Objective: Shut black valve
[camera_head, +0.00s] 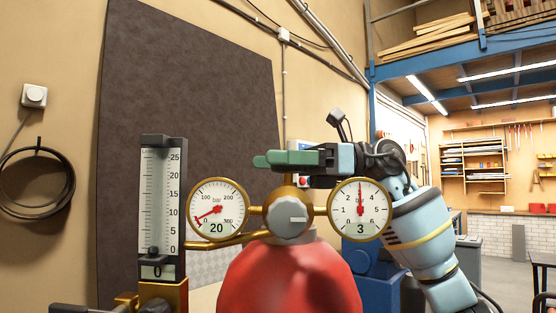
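A red gas cylinder (290,280) stands in front of me with a brass regulator on top. A round grey knob (288,217) sits between a left dial (217,209) marked 20 and a right dial (360,207) marked 3. At the left is a flow meter (160,205) whose small dark float rests at the bottom, over a 0. A dark round part (70,309) by the brass fitting is cut off by the bottom edge; I cannot tell if it is the black valve. My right gripper (270,160), with green fingers pointing left, is above and behind the regulator; its opening is unclear. My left gripper is out of view.
A dark brown panel (185,100) leans on the wall behind the flow meter. A coiled black hose (37,190) hangs at the left wall. Shelves and a workbench area (490,230) lie far off at the right.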

